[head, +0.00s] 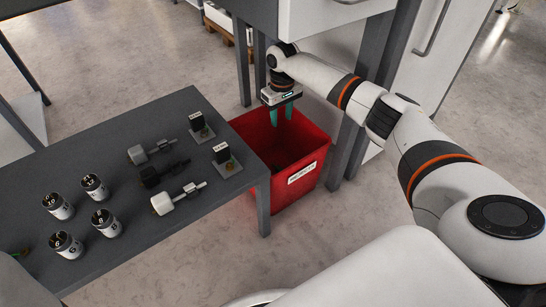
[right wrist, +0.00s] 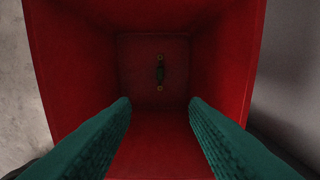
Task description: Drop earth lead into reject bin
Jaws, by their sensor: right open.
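The red reject bin (head: 305,195) stands on the floor beside the right end of the grey table, with a white label on its front. My right gripper (head: 281,117) points down over the bin's opening, its teal fingers apart and empty. In the right wrist view the two fingers (right wrist: 160,115) frame the inside of the bin (right wrist: 70,70). A small dark green piece with brassy ends, seemingly the earth lead (right wrist: 160,72), lies on the bin floor, apart from the fingers. My left gripper is not in view.
The grey table (head: 120,130) holds several black-and-white cylinders, a white-headed plug-like part (head: 163,203), a black one (head: 150,177), a grey one (head: 138,155) and two small labelled stands (head: 222,153). A cabinet and grey posts (head: 360,110) stand close behind the bin.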

